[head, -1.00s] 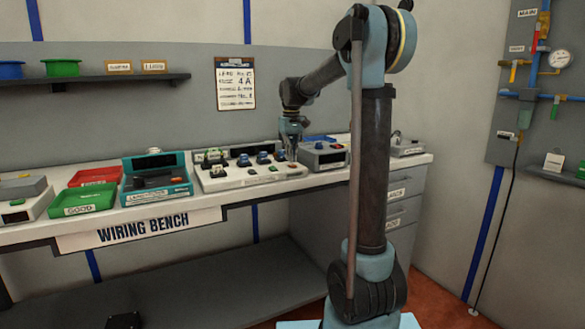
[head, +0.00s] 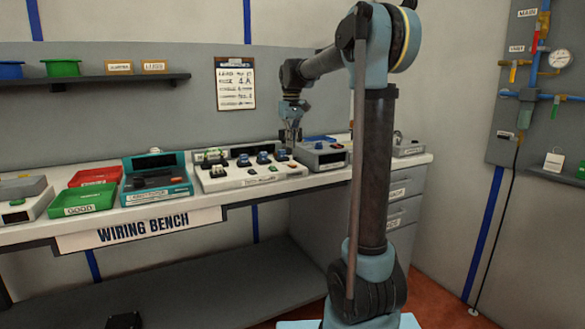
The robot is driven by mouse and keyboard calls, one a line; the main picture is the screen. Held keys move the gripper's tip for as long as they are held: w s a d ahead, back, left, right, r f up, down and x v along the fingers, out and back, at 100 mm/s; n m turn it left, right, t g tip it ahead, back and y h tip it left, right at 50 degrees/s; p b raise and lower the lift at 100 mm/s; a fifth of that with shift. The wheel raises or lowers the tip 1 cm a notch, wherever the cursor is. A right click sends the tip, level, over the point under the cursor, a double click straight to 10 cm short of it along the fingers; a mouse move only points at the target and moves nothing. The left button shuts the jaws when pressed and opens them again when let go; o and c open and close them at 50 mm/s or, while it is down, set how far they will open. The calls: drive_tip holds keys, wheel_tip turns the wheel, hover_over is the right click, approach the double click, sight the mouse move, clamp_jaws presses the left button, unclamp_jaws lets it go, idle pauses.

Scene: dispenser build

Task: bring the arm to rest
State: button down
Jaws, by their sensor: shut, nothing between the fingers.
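My gripper (head: 292,137) points down above the right part of the white terminal board (head: 222,182) on the wiring bench (head: 115,218). Its fingers look closed, with nothing seen between them. The fingertips look a little above the board, near its back right corner. My arm reaches over from the right, its forearm level above the bench and its wrist hanging down. Part of the bench's right side is hidden behind my arm.
A grey device (head: 322,157) stands close right of the gripper. A teal device (head: 156,178), a green tray (head: 84,200) and a red tray (head: 95,176) stand to the left. A clipboard (head: 235,83) hangs on the wall behind. The space above the bench's left half is clear.

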drive_tip(key=s+d+f+m, duration=0.1)
drive_tip(key=s+d+f, duration=0.2)
drive_tip(key=s, duration=0.4)
drive_tip(key=s+d+f+m+t, duration=0.1)
drive_tip(key=s+d+f, duration=0.15)
drive_tip(key=s, duration=0.45)
drive_tip(key=s+d+f, duration=0.3)
drive_tip(key=s+d, duration=0.1)
drive_tip(key=s, duration=0.3)
drive_tip(key=s+d+f+m+t, duration=0.1)
drive_tip(key=s+d+f, duration=0.3)
drive_tip(key=s+f, duration=1.3)
drive_tip(key=shift+m, duration=0.8)
drive_tip(key=shift+s+f, duration=0.1)
drive_tip(key=shift+w+f, duration=0.2)
drive_tip(key=shift+w, duration=0.25)
